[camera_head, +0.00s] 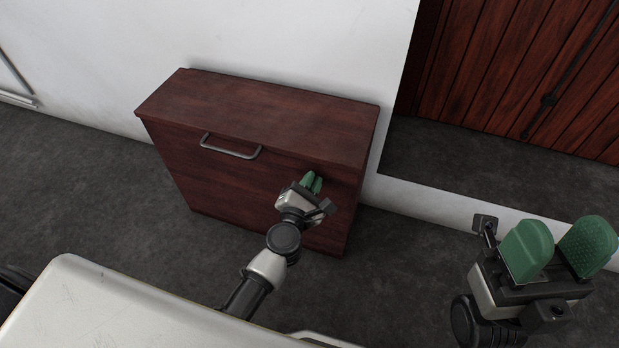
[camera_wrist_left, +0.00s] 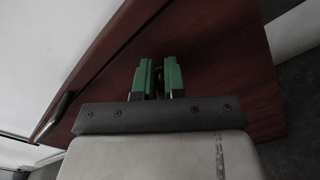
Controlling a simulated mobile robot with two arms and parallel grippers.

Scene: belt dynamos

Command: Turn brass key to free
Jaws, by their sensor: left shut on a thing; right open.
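My left gripper (camera_head: 312,182) reaches the front of the dark red wooden cabinet (camera_head: 265,112), right of its bar handle. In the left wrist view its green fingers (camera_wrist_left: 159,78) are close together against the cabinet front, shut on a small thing. A thin brownish sliver, likely the brass key (camera_wrist_left: 160,86), shows between them. The key's shape and angle are hidden by the fingers, and it cannot be made out in the head view. My right gripper (camera_head: 558,243) is open and empty at the lower right, well away from the cabinet.
The grey bar handle (camera_head: 230,150) is on the upper cabinet front; it also shows in the left wrist view (camera_wrist_left: 54,117). A white wall (camera_head: 300,40) stands behind the cabinet. A dark red plank door (camera_head: 530,70) is at the upper right. Grey floor (camera_head: 80,190) around is clear.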

